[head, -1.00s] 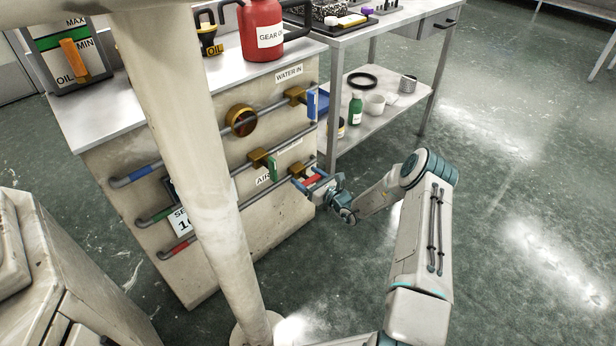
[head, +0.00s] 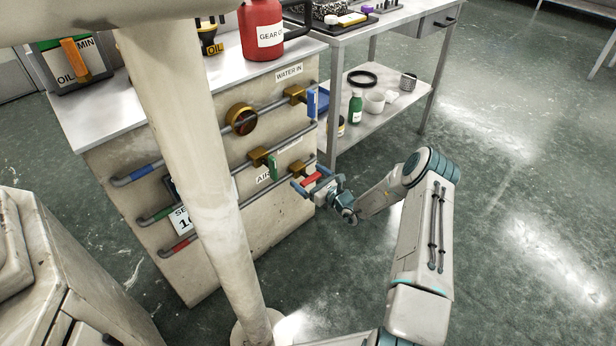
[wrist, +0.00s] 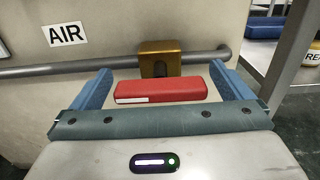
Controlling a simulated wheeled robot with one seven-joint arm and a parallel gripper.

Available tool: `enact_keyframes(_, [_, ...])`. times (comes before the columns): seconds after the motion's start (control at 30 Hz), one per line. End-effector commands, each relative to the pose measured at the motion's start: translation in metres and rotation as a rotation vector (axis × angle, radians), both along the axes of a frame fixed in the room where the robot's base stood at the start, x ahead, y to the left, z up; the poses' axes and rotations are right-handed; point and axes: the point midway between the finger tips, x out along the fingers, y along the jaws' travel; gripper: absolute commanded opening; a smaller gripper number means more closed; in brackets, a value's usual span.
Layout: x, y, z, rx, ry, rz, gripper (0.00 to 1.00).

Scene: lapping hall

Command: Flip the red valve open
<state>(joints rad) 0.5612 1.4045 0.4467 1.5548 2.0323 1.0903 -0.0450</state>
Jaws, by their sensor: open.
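The red valve handle (wrist: 160,90) sits in front of a brass valve body (wrist: 168,57) on a grey pipe, right of an AIR label (wrist: 65,34) in the wrist view. It lies roughly across the picture, between my gripper's two blue fingers. My gripper (wrist: 165,86) is open, with one finger on each side of the handle and a gap at both ends. In the head view the red handle (head: 313,180) shows within my gripper (head: 308,181), low on the right side of the pipe panel.
A green handle (head: 273,167) and a blue handle (head: 312,103) sit on the pipes above. A round gauge (head: 241,119) is on the panel. A steel shelf table (head: 345,141) stands behind at right. A pale post (head: 190,150) blocks part of the view. Floor at right is clear.

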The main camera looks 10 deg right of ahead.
Motion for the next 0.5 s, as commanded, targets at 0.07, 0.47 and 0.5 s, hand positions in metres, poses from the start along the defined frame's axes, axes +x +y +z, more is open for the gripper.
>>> enact_keyframes(0.07, [-0.011, -0.009, 0.003, 0.001, 0.003, -0.003, 0.99])
enact_keyframes(0.47, [-0.084, -0.057, 0.003, 0.001, 0.002, -0.003, 0.99])
enact_keyframes(0.5, [-0.089, -0.061, 0.002, 0.001, 0.002, -0.003, 0.99])
